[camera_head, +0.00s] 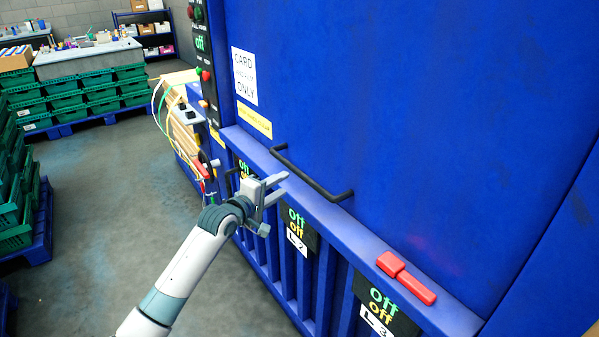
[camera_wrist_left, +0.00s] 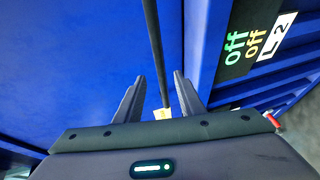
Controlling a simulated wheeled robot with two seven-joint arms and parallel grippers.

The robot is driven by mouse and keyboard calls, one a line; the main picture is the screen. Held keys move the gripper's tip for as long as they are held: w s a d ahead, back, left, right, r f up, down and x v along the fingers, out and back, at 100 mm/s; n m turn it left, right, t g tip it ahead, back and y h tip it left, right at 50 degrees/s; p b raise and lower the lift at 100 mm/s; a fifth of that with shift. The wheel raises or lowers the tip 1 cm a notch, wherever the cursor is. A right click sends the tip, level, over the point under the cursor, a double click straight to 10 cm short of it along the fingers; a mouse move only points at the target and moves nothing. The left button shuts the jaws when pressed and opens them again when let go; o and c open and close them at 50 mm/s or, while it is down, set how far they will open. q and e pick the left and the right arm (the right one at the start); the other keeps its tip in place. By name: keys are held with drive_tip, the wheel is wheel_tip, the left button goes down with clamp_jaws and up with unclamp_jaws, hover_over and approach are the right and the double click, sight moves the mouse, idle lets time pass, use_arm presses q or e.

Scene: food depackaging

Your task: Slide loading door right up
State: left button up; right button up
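The large blue loading door (camera_head: 400,110) carries a black bar handle (camera_head: 318,186) low on its face, just above a blue ledge. The door's lower edge meets the ledge. My left gripper (camera_head: 284,187) is open and empty, its fingers pointing at the left part of the handle. In the left wrist view the handle (camera_wrist_left: 154,45) runs between the two spread fingers of my left gripper (camera_wrist_left: 158,92). The fingers do not appear to touch it; how deep the bar sits between them I cannot tell. My right gripper is not in view.
A red latch-like piece (camera_head: 405,278) lies on the ledge (camera_head: 370,235) at the right. Black panels reading "off" (camera_head: 298,227) sit below the ledge. A control column (camera_head: 203,60) with cables stands left of the door. Green crates (camera_head: 85,95) stand further back; the grey floor between is clear.

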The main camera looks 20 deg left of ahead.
sight(298, 175)
use_arm(q)
drive_tip(key=p+x, duration=0.1)
drive_tip(key=x, duration=1)
drive_tip(key=shift+w+p, duration=0.15)
drive_tip(key=shift+p, duration=0.25)
clamp_jaws()
